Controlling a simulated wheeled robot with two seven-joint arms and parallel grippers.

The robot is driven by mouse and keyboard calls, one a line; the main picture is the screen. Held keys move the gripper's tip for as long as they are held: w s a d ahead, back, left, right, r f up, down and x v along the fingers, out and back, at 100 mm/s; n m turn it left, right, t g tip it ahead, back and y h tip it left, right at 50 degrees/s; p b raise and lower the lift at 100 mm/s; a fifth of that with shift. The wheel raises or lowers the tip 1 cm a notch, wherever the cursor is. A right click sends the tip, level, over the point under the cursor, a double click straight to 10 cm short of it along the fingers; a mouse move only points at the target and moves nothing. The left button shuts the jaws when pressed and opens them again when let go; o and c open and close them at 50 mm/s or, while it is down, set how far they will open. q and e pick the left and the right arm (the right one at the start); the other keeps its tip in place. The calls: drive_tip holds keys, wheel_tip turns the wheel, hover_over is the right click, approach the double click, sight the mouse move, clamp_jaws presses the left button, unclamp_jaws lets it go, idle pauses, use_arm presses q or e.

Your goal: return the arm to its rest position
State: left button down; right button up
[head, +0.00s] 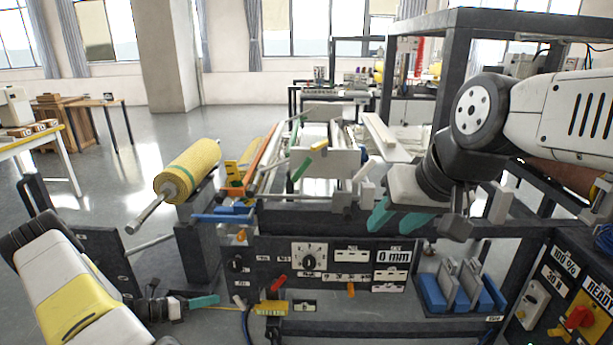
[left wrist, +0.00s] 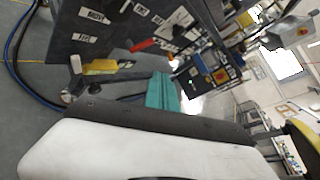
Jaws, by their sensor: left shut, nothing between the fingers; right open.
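My left arm comes in at the lower left of the head view. Its gripper (head: 204,301) has teal fingers held together with nothing between them, low in front of the machine's dark frame. The same teal fingers (left wrist: 162,92) show in the left wrist view, pointing at the floor area beside the machine's panel. My right arm reaches in from the right in the head view. Its gripper (head: 397,218) is open, with two teal fingers apart and empty, in front of the machine's upper right part, above the control panel.
The laminating machine's control panel (head: 330,262) stands in front, with a yellow mesh roll (head: 188,170) on a shaft at its left. A blue holder (head: 460,290) with grey pieces sits at lower right. A control box with a red knob (head: 579,317) is at far right. Open floor lies left.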

use_arm(q)
drive_tip(key=s+d+r+m+g+y, duration=0.2)
drive_tip(key=d+r+m, duration=0.3)
drive_tip(key=r, duration=0.5)
drive_tip(key=s+d+r+m+g+y, duration=0.1)
drive_tip(key=d+r+m+g, duration=0.15)
drive_tip(key=r+m, duration=0.6)
drive_tip(key=s+d+r+m+g+y, duration=0.2)
drive_tip(key=d+r+m, duration=0.25)
drive_tip(key=r, duration=0.65)
drive_tip(key=s+d+r+m+t+y, duration=0.1)
drive_tip(key=s+r+m+t+y, duration=0.1)
drive_tip(key=s+r+m, duration=0.5)
drive_tip(key=s+d+r+m+t+y, duration=0.2)
drive_tip(key=s+r+m+t+y, duration=0.1)
drive_tip(key=s+r+m, duration=0.4)
drive_tip(key=shift+s+d+r, duration=0.3)
drive_tip(key=shift+s+r, duration=0.35)
drive_tip(key=shift+s, duration=0.75)
